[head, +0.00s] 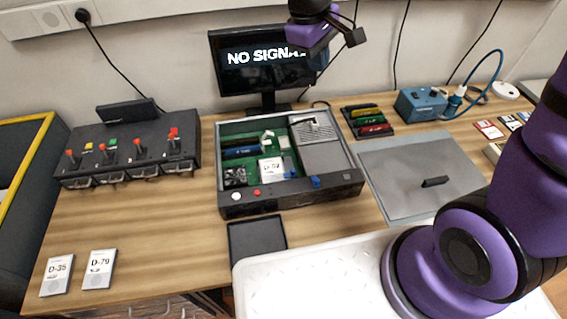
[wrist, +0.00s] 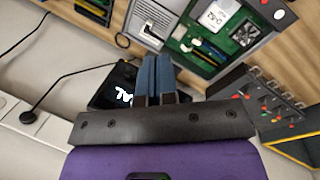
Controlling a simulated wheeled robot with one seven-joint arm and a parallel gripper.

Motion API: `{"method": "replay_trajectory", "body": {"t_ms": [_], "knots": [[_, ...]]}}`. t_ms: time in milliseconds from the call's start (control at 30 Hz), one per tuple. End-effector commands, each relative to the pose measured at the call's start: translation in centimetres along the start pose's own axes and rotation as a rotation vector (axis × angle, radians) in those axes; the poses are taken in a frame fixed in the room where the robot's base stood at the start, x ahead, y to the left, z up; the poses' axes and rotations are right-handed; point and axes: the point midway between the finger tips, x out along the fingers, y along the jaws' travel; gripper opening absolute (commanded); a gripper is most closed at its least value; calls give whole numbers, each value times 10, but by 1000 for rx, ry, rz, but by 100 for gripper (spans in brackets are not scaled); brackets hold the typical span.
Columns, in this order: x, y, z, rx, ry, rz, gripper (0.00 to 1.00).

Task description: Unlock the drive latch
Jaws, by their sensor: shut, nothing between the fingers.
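The open computer case (head: 221,205) stands on the bench, with a drive labelled D-92 (head: 270,168) inside. The drive also shows in the wrist view (wrist: 217,16). A blue tab (head: 315,181) sits at the front wall, right of the drive, and a grey-blue part (head: 289,166) lies beside the drive. I cannot tell for sure which is the drive latch or its position. My gripper (head: 354,38) is high up behind the case, in front of the monitor's upper right corner. Its fingers (wrist: 155,72) are shut and empty, apart from everything.
The monitor (head: 262,65) stands behind the case. A switch panel (head: 130,150) is at the left; drives D-35 (head: 57,275) and D-79 (head: 99,272) lie at front left. A black tray (head: 257,240) lies in front. A grey cover panel (head: 415,175) lies to the right.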

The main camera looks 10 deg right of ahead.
Motion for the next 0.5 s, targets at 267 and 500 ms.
{"method": "replay_trajectory", "body": {"t_ms": [267,500], "knots": [[46,-32,-45,-151,-63,-23,0],[88,-66,-77,-277,-106,-51,0]]}}
